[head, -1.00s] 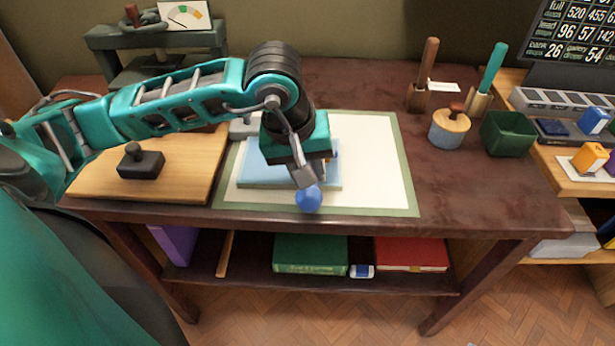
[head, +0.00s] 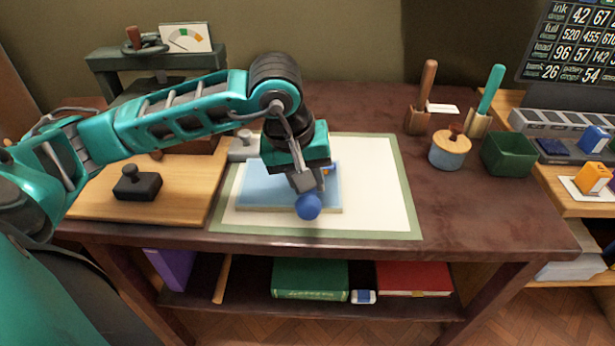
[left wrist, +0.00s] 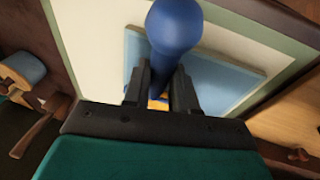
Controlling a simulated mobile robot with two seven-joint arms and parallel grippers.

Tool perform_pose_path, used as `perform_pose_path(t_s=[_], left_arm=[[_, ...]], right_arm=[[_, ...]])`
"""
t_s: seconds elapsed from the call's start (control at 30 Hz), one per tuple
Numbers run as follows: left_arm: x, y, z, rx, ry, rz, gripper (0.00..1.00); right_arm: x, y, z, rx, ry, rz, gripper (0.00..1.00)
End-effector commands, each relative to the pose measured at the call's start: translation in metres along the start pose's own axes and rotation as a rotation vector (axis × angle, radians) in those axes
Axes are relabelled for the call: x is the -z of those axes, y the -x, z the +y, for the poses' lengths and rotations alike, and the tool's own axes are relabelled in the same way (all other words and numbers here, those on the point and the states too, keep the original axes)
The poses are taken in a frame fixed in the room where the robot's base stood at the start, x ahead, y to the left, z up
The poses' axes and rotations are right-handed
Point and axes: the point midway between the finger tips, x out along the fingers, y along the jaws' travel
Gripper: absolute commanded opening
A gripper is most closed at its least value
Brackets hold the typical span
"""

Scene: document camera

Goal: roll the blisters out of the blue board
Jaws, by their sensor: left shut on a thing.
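The light blue board (head: 262,195) lies on a white sheet (head: 375,185); it also shows in the left wrist view (left wrist: 215,75). My left gripper (head: 310,181) is shut on a blue round-ended handle (left wrist: 175,30), whose knob (head: 308,206) shows at the board's front edge in the head view. The gripper is over the right part of the board. The tool's far end and any blisters are hidden. My right gripper is not in view.
A green-bordered mat (head: 412,205) surrounds the sheet. A wooden board with a black-handled block (head: 137,183) is at left. A grey-knobbed block (head: 243,146) stands behind the blue board. A round lidded pot (head: 449,149), tool holders and a green box (head: 508,153) stand at right.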

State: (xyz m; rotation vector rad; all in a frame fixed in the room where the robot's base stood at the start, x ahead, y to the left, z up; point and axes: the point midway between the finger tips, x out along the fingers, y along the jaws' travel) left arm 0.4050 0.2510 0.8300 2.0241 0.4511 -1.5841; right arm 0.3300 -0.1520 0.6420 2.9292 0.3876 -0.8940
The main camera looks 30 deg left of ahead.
Motion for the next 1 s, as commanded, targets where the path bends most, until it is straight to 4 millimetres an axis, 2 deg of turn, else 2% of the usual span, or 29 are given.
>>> perform_pose_path(t_s=[0.3, 0.57, 1.0], left_arm=[[-0.022, 0.005, 0.000, 0.000, -0.005, -0.002, 0.00], [-0.029, 0.006, 0.000, -0.002, -0.004, -0.001, 0.00], [-0.055, 0.009, -0.001, -0.002, -0.004, -0.001, 0.00]], right_arm=[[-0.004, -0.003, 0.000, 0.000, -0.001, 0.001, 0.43], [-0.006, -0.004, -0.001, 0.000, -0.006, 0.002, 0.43], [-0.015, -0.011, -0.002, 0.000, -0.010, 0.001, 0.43]])
